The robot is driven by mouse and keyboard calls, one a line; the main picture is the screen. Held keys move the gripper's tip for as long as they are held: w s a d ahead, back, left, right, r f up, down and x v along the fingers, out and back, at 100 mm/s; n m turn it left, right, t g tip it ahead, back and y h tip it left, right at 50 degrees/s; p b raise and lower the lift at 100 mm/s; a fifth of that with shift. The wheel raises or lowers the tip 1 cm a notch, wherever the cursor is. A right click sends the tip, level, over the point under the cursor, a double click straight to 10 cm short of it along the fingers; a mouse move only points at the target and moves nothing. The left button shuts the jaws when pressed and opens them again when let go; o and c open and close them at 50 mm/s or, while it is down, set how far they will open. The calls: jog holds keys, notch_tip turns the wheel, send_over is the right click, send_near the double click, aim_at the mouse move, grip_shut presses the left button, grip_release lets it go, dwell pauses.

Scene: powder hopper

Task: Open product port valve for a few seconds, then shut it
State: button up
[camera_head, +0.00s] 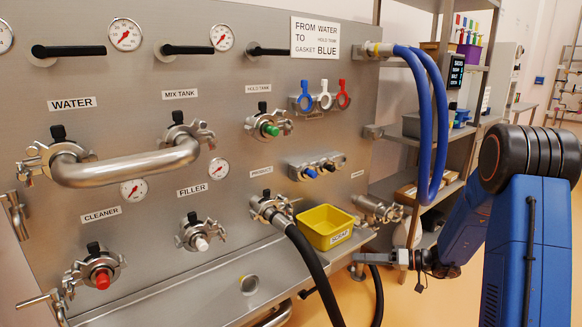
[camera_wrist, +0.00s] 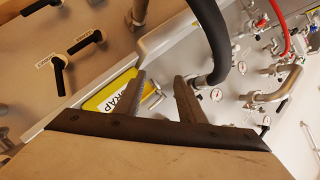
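The panel's port labelled PRODUCT (camera_head: 268,207) has a metal clamp and a black hose (camera_head: 310,262) running down from it. The hose also shows in the wrist view (camera_wrist: 222,45). My gripper (camera_head: 370,258) is low at the panel's right end, beyond the yellow bin. In the wrist view my gripper (camera_wrist: 160,78) is open, its fingers spread apart. A small metal fitting (camera_wrist: 154,95) shows between the fingers; I cannot tell whether they touch it. Two black levers (camera_wrist: 85,44) (camera_wrist: 60,72) with small unreadable labels are at upper left there, apart from the fingers.
A yellow bin (camera_head: 326,228) labelled SCRAP sits right of the product port; it shows beside the left finger in the wrist view (camera_wrist: 108,97). Blue hoses (camera_head: 432,120) hang at the panel's right. A shelf rack (camera_head: 455,160) stands behind. A metal pipe (camera_head: 125,167) joins two upper ports.

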jog(key=s+a+r+g+h, duration=0.3)
jog(key=s+r, duration=0.2)
jog(key=s, duration=0.6)
jog(key=s+a+r+g+h, duration=0.25)
jog(key=s+r, duration=0.25)
jog(key=s, duration=0.7)
jog(key=s+d+r+m+t+h, duration=0.2)
jog(key=s+d+h, duration=0.2)
jog(key=s, duration=0.4)
jog(key=s+d+r+m+t+h, duration=0.2)
jog(key=s+d+h, duration=0.3)
jog(key=s, duration=0.4)
jog(key=shift+s+d+r+t, duration=0.15)
jog(key=shift+d+r+t, duration=0.15)
jog(key=shift+d+t, duration=0.1)
dwell(2.3)
